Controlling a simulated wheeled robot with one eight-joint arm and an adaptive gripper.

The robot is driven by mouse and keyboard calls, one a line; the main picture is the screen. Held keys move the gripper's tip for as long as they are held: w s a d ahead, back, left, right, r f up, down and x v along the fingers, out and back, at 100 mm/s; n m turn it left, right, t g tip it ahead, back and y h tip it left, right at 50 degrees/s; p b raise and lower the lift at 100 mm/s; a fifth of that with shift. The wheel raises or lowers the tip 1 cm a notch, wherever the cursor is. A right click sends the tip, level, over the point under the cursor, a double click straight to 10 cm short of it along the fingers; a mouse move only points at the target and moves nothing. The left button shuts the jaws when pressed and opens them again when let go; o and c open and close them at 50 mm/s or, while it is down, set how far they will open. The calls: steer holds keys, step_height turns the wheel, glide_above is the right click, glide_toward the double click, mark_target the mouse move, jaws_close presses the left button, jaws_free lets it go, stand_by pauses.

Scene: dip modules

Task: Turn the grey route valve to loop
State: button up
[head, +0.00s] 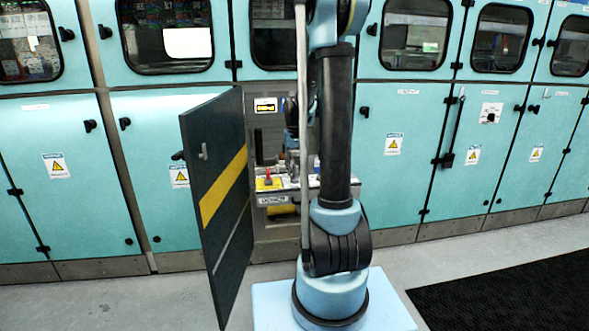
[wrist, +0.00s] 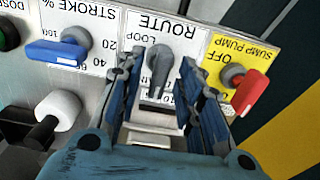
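The grey route valve (wrist: 158,72) shows in the wrist view as a lever on a white plate whose ROUTE label (wrist: 163,22) appears upside down. The word LOOP is printed close to the lever's pivot, and its other marking is partly covered. The lever points down in the picture, toward my palm. My gripper (wrist: 160,66) is open, with one blue-grey finger on each side of the lever and a visible gap to both. In the head view my arm largely hides the valve and gripper.
A red sump pump handle (wrist: 251,92) is close to the right finger. A blue stroke handle (wrist: 58,51) and a white knob (wrist: 58,110) are to the left. An open dark door (head: 221,190) with a yellow stripe stands left of my arm.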

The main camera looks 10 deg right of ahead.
jaws_close()
steer(key=m, duration=0.4)
steer(key=shift+m, duration=0.3)
steer(key=m, duration=0.9)
steer(key=shift+m, duration=2.1)
